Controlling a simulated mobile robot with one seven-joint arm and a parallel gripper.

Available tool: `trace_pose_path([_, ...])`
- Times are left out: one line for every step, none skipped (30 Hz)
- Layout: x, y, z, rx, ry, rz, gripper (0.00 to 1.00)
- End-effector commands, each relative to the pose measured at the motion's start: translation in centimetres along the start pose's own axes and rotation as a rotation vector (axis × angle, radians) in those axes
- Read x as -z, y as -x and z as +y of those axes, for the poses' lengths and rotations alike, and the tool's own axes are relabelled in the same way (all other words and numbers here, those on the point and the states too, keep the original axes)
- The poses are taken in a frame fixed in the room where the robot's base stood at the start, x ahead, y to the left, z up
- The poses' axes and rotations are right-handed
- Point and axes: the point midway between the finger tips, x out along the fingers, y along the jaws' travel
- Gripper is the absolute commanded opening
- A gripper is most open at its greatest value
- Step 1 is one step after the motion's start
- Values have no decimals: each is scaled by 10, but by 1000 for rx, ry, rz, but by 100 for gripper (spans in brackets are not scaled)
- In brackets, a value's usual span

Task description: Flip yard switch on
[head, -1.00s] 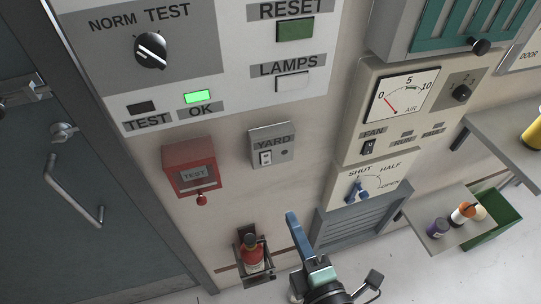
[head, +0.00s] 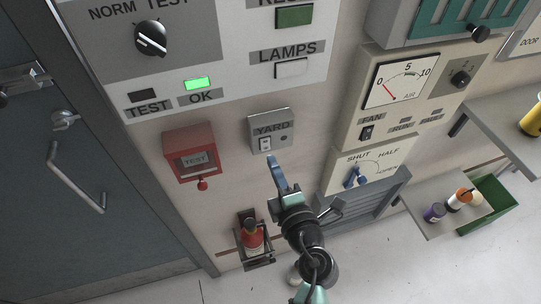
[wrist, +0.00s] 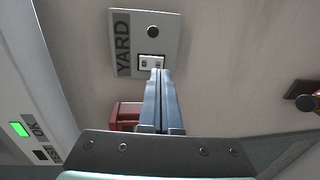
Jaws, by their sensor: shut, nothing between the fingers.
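The yard switch is a small white rocker (head: 265,144) on a grey plate labelled YARD (head: 285,124), fixed to the wall. In the wrist view the plate (wrist: 168,38) is at the top, and the rocker (wrist: 151,62) sits just beyond my fingertips. My gripper (head: 272,160) is shut and empty, with its blue fingers pointing up at the switch from just below it. In the wrist view the fingertips (wrist: 158,72) overlap the rocker's lower edge. I cannot tell whether they touch it. The dark indicator (head: 284,138) beside the rocker is unlit.
The fan and air panel (head: 400,90) and the shut/half/open valve (head: 356,176) are to the right.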

Motion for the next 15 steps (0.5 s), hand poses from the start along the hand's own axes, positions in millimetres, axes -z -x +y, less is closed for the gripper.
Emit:
trace_pose_path([0, -8, 1, -1, 1, 1, 0])
trace_pose_path([0, -12, 1, -1, 1, 0, 0])
trace_pose_path([0, -16, 0, 0, 0, 1, 0])
trace_pose_path([0, -19, 0, 0, 0, 0, 0])
trace_pose_path([0, -21, 0, 0, 0, 0, 0])
trace_pose_path([0, -23, 0, 0, 0, 0, 0])
trace_pose_path([0, -25, 0, 0, 1, -1, 0])
trace_pose_path([0, -26, 0, 0, 1, -1, 0])
trace_pose_path([0, -27, 0, 0, 0, -1, 0])
trace_pose_path([0, -27, 0, 0, 1, -1, 0])
trace_pose_path([0, -27, 0, 1, 0, -1, 0])
trace_pose_path([0, -28, 0, 1, 0, -1, 0])
trace_pose_path([0, -28, 0, 1, 0, -1, 0])
trace_pose_path([0, -27, 0, 1, 0, -1, 0])
trace_pose_path([0, -27, 0, 1, 0, -1, 0])
